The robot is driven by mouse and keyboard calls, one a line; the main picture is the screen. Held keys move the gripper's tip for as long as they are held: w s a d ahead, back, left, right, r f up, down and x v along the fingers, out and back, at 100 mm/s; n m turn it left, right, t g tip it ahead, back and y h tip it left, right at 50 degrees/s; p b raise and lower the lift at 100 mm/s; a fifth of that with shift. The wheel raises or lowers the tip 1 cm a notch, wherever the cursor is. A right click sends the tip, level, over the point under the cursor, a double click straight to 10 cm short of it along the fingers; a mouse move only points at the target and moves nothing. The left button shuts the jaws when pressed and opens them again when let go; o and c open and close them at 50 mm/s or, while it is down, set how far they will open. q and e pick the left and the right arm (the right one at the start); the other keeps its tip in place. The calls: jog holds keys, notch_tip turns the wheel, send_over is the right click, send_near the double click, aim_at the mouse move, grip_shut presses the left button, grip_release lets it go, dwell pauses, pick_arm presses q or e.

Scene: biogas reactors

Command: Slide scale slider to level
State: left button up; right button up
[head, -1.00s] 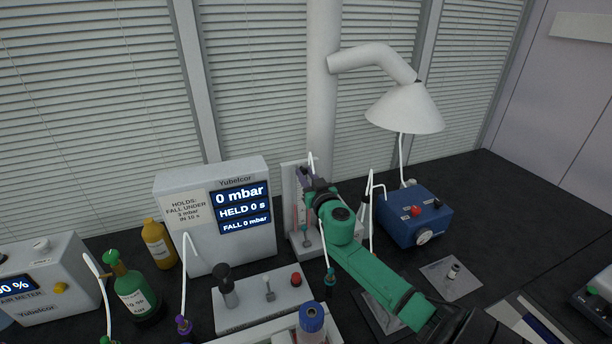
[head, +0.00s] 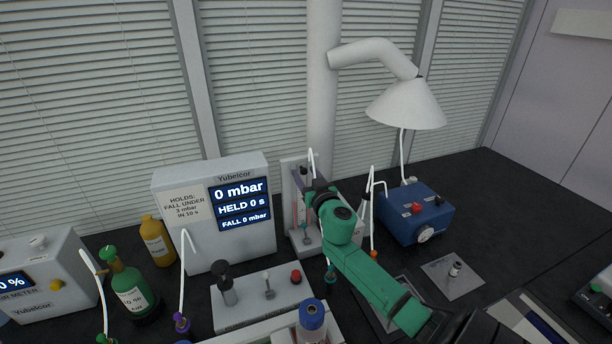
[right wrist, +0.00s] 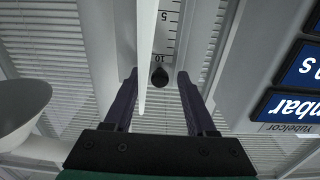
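The scale panel (head: 288,200) stands upright at the back, partly hidden behind my right arm in the head view. In the right wrist view its printed scale (right wrist: 167,40) shows the marks 5 and 10. The slider, a small black knob (right wrist: 159,76), sits by the 10 mark. My right gripper (right wrist: 157,80) is open, with one dark finger on each side of the knob and a visible gap to each. A white tube (right wrist: 147,50) passes close beside the knob. In the head view my right gripper (head: 304,180) is at the panel's upper part. My left gripper is not in view.
A white Yubelcor pressure display (head: 238,215) reading 0 mbar stands left of the panel. A blue box (head: 415,215) with knobs is to the right. A white valve block (head: 260,300), a blue-capped bottle (head: 312,318) and thin white tubes are in front.

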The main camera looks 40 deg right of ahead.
jog(key=b+v, duration=0.3)
jog(key=v, duration=1.1)
jog(key=shift+s, duration=0.25)
jog(key=shift+a, duration=0.15)
